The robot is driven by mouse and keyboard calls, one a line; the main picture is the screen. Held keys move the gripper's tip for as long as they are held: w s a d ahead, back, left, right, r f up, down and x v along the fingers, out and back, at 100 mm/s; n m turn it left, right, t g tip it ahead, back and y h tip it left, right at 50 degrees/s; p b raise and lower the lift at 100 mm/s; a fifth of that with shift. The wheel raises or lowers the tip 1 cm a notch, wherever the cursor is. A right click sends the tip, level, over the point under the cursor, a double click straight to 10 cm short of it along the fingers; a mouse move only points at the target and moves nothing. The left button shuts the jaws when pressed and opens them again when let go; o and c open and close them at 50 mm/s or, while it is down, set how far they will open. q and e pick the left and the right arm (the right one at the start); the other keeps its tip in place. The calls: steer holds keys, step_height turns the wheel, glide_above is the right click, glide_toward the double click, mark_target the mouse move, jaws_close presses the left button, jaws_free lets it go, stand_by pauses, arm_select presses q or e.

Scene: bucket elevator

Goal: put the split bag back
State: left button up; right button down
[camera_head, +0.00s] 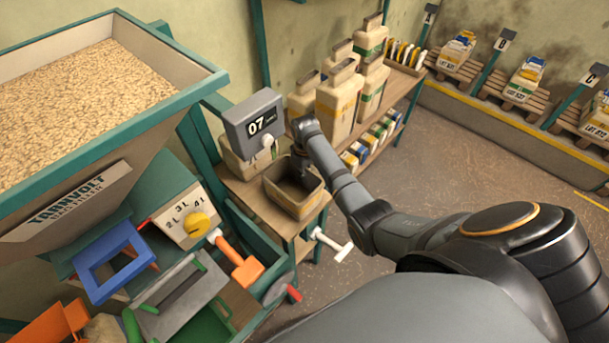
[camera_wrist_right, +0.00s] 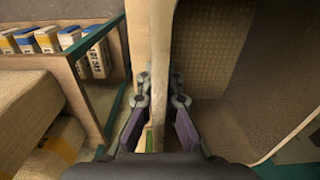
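My right arm reaches in from the right in the head view, and its gripper (camera_head: 301,160) points down at the rear wall of a tan open box (camera_head: 300,207) on the wooden bench. In the right wrist view my right gripper (camera_wrist_right: 161,95) has its fingers apart, with a thin upright tan wall between them; contact cannot be told. The box interior (camera_wrist_right: 212,55) looks empty. Several tall tan bags (camera_head: 337,108) with yellow or green bands stand on the shelf behind. I cannot tell which bag is split. My left gripper is not in view.
A grey display (camera_head: 254,124) reading 07 stands left of the arm. A grain hopper (camera_head: 100,75) fills the left, with a yellow dial (camera_head: 196,223) and an orange handle (camera_head: 240,260). Small packets (camera_head: 370,140) sit on a low shelf. Pallets line the right wall; the floor between is clear.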

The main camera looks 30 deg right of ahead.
steer(key=c, duration=1.5)
jaws_free()
steer(key=shift+f, duration=0.1)
step_height(320, 180, up, 12)
steer(key=shift+r+b, duration=0.15)
steer(key=shift+b, duration=0.7)
